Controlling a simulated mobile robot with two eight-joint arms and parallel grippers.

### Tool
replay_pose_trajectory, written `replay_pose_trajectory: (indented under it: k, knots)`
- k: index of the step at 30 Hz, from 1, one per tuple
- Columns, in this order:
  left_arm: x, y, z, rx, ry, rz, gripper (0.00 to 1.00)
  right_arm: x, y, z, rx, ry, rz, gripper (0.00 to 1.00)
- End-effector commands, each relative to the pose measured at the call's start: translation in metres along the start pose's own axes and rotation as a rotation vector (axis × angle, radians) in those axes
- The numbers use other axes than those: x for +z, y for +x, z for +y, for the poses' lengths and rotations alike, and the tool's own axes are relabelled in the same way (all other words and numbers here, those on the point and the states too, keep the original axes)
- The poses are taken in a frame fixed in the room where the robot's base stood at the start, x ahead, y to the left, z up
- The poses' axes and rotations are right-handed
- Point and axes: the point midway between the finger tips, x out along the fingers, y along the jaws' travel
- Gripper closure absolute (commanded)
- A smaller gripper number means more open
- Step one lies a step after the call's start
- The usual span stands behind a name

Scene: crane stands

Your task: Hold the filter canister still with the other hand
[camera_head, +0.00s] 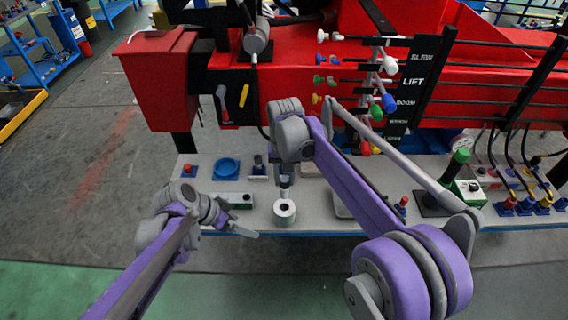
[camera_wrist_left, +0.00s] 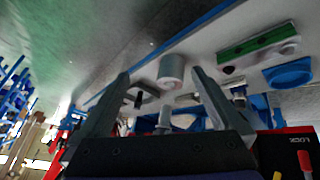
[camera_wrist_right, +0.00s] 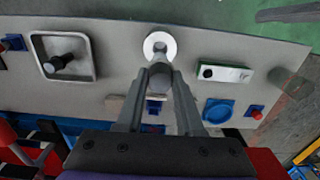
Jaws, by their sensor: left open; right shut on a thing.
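The filter canister (camera_head: 284,211), a short pale cylinder with a round hole in its top, stands upright near the bench's front edge. In the right wrist view it is a pale ring (camera_wrist_right: 160,44). My left gripper (camera_head: 245,225) is open, left of the canister. In the left wrist view the canister (camera_wrist_left: 172,68) appears between the open fingertips, with no clear contact. My right gripper (camera_head: 284,182) is above the canister, shut on a small grey cylindrical piece (camera_wrist_right: 160,70). Whether that piece touches the canister, I cannot tell.
The grey bench (camera_head: 320,221) carries a blue round dish (camera_head: 226,168), a green-and-white box (camera_head: 234,200) and a square tray with a black knob (camera_wrist_right: 62,60). The red crane body with levers (camera_head: 388,65) rises behind. Green floor lies in front.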

Motion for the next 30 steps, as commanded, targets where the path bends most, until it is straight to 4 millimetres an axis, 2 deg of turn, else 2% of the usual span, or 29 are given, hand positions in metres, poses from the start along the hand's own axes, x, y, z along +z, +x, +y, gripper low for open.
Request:
replay_pose_trajectory:
  k: [6, 16, 22, 30]
  knots:
    - [-0.024, 0.039, -0.032, 0.134, 0.206, 0.1, 0.0, 0.0, 0.0, 0.0, 0.0, 0.0, 0.0, 1.0]
    - [-0.035, 0.09, -0.069, 0.261, 0.503, 0.299, 0.0, 0.0, 0.0, 0.0, 0.0, 0.0, 0.0, 1.0]
    - [-0.034, 0.103, -0.077, 0.283, 0.59, 0.366, 0.0, 0.0, 0.0, 0.0, 0.0, 0.0, 0.0, 1.0]
    - [-0.038, 0.121, -0.07, 0.289, 0.608, 0.377, 0.0, 0.0, 0.0, 0.0, 0.0, 0.0, 0.0, 1.0]
